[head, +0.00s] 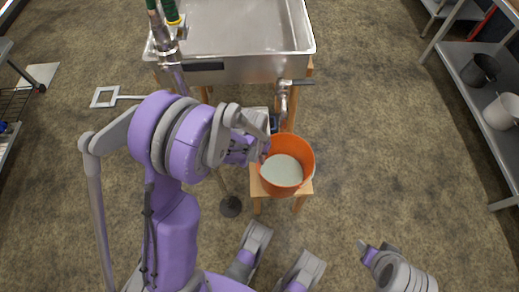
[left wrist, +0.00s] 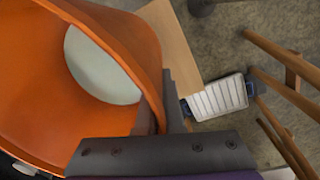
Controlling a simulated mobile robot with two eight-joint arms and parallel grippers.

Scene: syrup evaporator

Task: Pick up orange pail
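The orange pail (head: 309,163) is at or just over a small wooden stool below the evaporator spout, with pale liquid in it. It looks about upright; whether its base touches the stool is hidden. My left gripper (head: 264,150) is at the pail's left rim. In the left wrist view, the pail (left wrist: 40,85) fills the left side, and the fingers of my left gripper (left wrist: 162,112) are close together with the rim between them. My right gripper (head: 368,250) is low at the right, away from the pail; its fingers are too small to read.
The metal evaporator pan (head: 245,35) stands behind the pail, its tap (head: 284,95) close above the pail's back rim. The wooden stool (head: 304,188) has slim legs. A shelf (head: 470,85) with a dark pot and a white bucket is at the right. Floor between is clear.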

